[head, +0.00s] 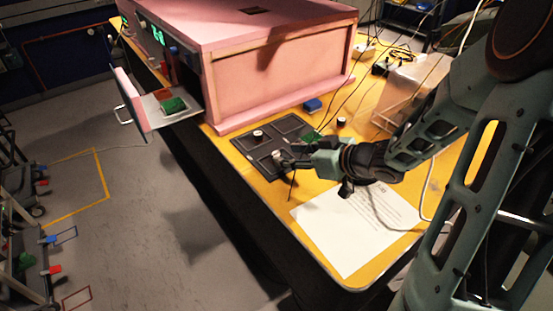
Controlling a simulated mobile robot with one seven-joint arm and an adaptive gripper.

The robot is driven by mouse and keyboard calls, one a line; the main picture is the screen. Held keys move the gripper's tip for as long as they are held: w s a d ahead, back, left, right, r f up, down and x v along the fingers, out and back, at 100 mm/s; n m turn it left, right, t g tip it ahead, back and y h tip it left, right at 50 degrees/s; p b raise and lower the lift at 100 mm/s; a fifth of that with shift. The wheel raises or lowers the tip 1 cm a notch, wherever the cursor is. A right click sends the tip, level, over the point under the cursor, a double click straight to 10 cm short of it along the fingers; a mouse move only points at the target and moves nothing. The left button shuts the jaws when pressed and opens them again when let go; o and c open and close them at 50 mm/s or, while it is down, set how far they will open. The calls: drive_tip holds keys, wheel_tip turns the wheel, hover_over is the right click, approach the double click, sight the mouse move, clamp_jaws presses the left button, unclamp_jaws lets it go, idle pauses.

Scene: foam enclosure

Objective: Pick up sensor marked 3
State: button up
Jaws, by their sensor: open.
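A black compartment tray (240,145) lies on the yellow table beside the pink enclosure. A small black-and-white cylinder (258,136), seemingly a sensor, stands in the tray. A second small pale cylinder (277,155) is at the tray's near side, right by my fingertips. A third similar cylinder (341,122) stands on the table right of the tray. No number can be read on any of them, so I cannot tell which is marked 3. My gripper (288,163) is open, low over the tray's near right part. It hides part of the tray; contact with the second cylinder cannot be told.
The pink enclosure (280,80) stands behind the tray, with its front door (130,105) open and red and green blocks on a shelf. A blue block (312,105), cables and a clear box (402,95) lie right. A printed sheet (350,230) covers the near table.

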sight(278, 155)
drive_tip(key=x, duration=0.4)
drive_tip(key=shift+a+f+b, duration=0.1)
drive_tip(key=shift+a+b, duration=0.05)
drive_tip(key=shift+b, duration=0.25)
drive_tip(key=shift+c, duration=0.4)
clamp_jaws()
drive_tip(key=shift+r, duration=0.25)
